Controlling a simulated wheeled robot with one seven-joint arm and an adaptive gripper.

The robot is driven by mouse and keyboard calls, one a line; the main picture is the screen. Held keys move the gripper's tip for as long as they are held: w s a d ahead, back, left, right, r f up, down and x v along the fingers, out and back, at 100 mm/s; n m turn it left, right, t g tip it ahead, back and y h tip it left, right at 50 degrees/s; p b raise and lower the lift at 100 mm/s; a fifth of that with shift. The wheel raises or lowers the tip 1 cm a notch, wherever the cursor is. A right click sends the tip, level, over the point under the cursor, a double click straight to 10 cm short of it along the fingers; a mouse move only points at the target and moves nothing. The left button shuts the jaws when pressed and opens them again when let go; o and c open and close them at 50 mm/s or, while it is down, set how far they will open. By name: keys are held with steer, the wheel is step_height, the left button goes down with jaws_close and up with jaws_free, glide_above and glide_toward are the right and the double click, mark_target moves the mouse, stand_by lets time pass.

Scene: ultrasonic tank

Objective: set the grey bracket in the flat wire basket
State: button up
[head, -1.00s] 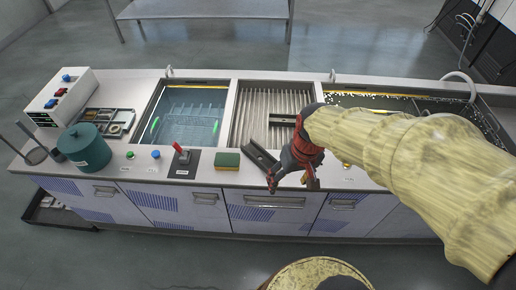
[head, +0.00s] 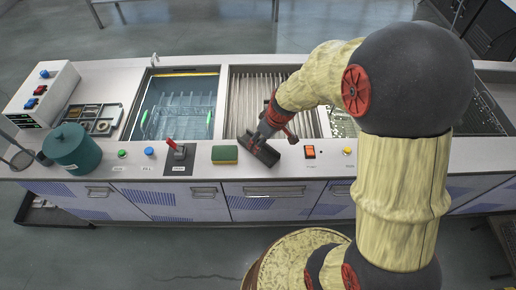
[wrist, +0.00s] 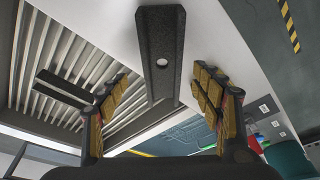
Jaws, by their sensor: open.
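The grey bracket (head: 262,154) is a dark bar lying on the front strip of the counter, partly hidden by my gripper (head: 271,138) in the head view. In the wrist view the bracket (wrist: 160,60), with a round hole, lies ahead between the two fingers. My gripper (wrist: 157,98) is open with nothing gripped; the fingers stand either side of the bracket's line, with space visible on both sides. A wire basket (head: 182,105) with green handles sits in the left tank; whether it is the flat one, I cannot tell.
A ribbed drainer (head: 243,95) lies behind the bracket, with another dark bar (wrist: 62,88) on it in the wrist view. A green and yellow sponge (head: 225,155), a red-handled switch (head: 174,148) and a teal pot (head: 72,149) stand along the front.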

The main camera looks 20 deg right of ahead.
steer(key=b+x, duration=0.1)
steer(key=x, duration=0.4)
steer(key=shift+a, duration=0.15)
steer(key=c, duration=1.7)
steer(key=shift+r, duration=0.1)
jaws_close()
steer(key=shift+r, duration=0.15)
